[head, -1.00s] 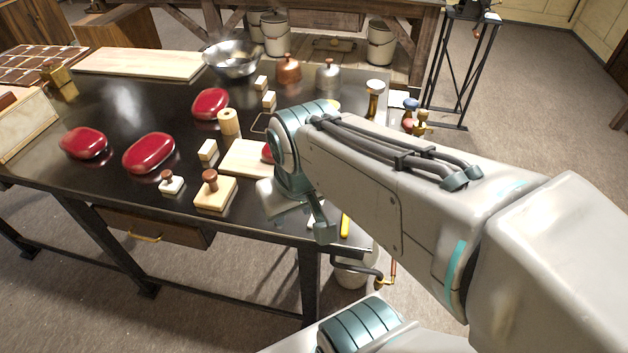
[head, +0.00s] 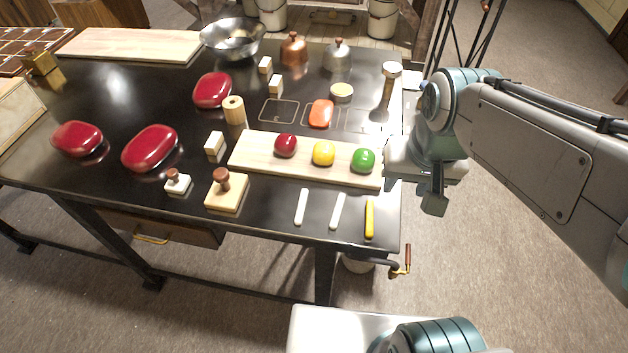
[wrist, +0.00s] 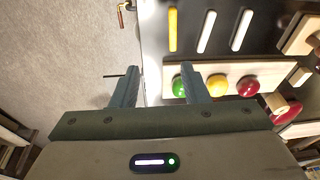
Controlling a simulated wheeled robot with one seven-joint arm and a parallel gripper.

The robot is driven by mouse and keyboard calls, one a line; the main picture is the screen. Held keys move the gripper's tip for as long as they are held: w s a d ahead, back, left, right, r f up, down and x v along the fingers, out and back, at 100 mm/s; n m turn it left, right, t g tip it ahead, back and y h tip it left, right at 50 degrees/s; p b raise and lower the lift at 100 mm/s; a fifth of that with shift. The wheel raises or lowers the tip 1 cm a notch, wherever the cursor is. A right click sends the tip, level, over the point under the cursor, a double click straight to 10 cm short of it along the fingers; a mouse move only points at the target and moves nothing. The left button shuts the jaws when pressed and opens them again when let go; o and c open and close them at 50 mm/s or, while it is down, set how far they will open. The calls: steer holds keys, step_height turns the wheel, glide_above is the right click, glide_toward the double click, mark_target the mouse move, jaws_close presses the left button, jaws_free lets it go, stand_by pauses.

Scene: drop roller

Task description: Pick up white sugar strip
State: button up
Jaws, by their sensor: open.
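Two white sugar strips lie on the dark table near its front edge: the left strip (head: 301,206) and the right strip (head: 337,210). A yellow strip (head: 369,218) lies to their right. In the wrist view the two white strips (wrist: 207,31) (wrist: 241,30) lie beyond the right finger, with the yellow strip (wrist: 172,30) left of them. My gripper (head: 432,198) is at the table's right edge, right of the strips and apart from them. In the wrist view its fingers (wrist: 163,82) are spread and empty.
A pale board (head: 257,153) behind the strips holds red, yellow and green candies (head: 324,153). A wooden-handled stamp (head: 228,190) stands left of the strips. A tall hammer-like tool (head: 388,88) stands at the back right. A crank handle (head: 405,262) sticks out below the front right edge.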

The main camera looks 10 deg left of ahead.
steer(key=w+a+g, duration=0.2)
steer(key=w+a, duration=0.2)
steer(key=a, duration=0.5)
glide_above(300, 209)
steer(key=shift+m+g+h, duration=0.3)
steer(key=f, duration=1)
steer(key=shift+s+d+f, duration=0.15)
steer(key=shift+s+f, duration=0.05)
steer(key=shift+f, duration=0.2)
steer(key=shift+w+f+p, duration=0.2)
steer(key=shift+f+p, duration=0.3)
steer(key=shift+f, duration=2.15)
jaws_close()
